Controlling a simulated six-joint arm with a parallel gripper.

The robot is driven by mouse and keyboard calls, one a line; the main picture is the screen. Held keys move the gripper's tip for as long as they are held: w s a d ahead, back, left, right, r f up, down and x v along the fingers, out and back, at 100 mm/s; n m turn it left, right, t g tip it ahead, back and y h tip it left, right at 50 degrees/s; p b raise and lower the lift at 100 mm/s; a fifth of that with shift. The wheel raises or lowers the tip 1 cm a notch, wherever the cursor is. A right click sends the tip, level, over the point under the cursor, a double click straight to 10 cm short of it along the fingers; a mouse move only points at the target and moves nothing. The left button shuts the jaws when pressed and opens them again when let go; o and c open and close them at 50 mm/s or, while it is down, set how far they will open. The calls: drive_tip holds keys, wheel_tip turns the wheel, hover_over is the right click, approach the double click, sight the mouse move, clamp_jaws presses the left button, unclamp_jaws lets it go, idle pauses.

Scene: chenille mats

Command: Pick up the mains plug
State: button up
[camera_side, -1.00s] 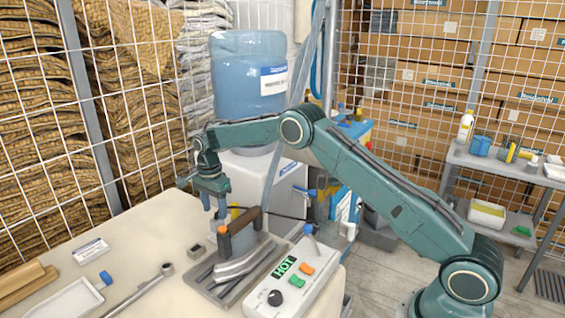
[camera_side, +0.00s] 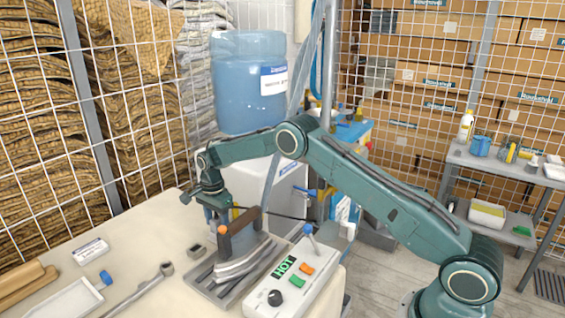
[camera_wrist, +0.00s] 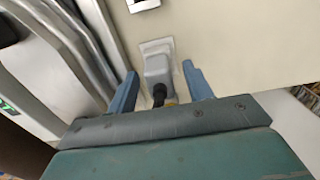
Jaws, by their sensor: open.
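The mains plug (camera_wrist: 157,67) shows in the wrist view as a grey body with a dark cable end toward my gripper and a yellowish bit beside it. My gripper (camera_wrist: 159,70) is open, with one blue finger on each side of the plug and a visible gap at each side. In the side view my gripper (camera_side: 217,214) is low behind the iron-like tool (camera_side: 240,236) with the brown handle. The plug cannot be made out there. Whether the fingertips reach the plug's height is hard to tell.
The metal tool stands close beside my gripper, with a control box (camera_side: 287,280) reading HOT. A small grey block (camera_side: 196,252) lies left of it. A dark cable (camera_side: 285,217) runs right. The cream tabletop (camera_side: 135,240) has free room at left.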

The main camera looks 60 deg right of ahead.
sight(217, 218)
clamp_jaws()
idle(0.3)
drive_tip(key=shift+r, duration=0.15)
wheel_tip(217, 218, up, 20)
idle(0.7)
idle(0.4)
